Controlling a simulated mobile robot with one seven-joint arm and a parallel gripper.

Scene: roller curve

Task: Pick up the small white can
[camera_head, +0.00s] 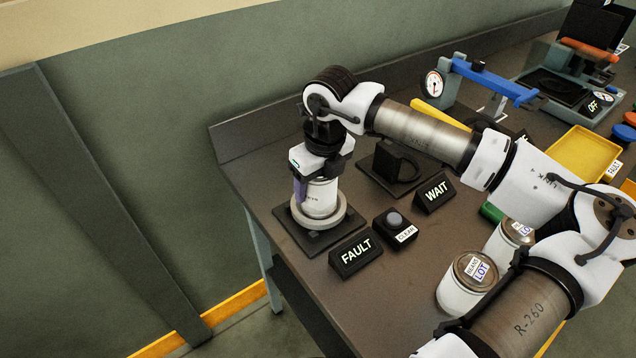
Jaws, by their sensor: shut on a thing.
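A small white can (317,199) stands upright within a pale round ring (337,214) on a dark square base at the left end of the dark bench. My gripper (316,180) points down over the can and is shut on its upper part. A purple finger shows at the can's left side. The far finger and the can's top are hidden by the gripper. Two other white cans with dark lids and "LOT" labels, one at the front (463,284) and one behind it (506,240), stand near my arm.
A "FAULT" sign (355,253), a button box (395,226) and a "WAIT" sign (434,193) stand right of the ring. A dark holder (393,168) is behind. A blue gauge device (490,82) and yellow tray (580,155) are farther right. The bench's left edge is close.

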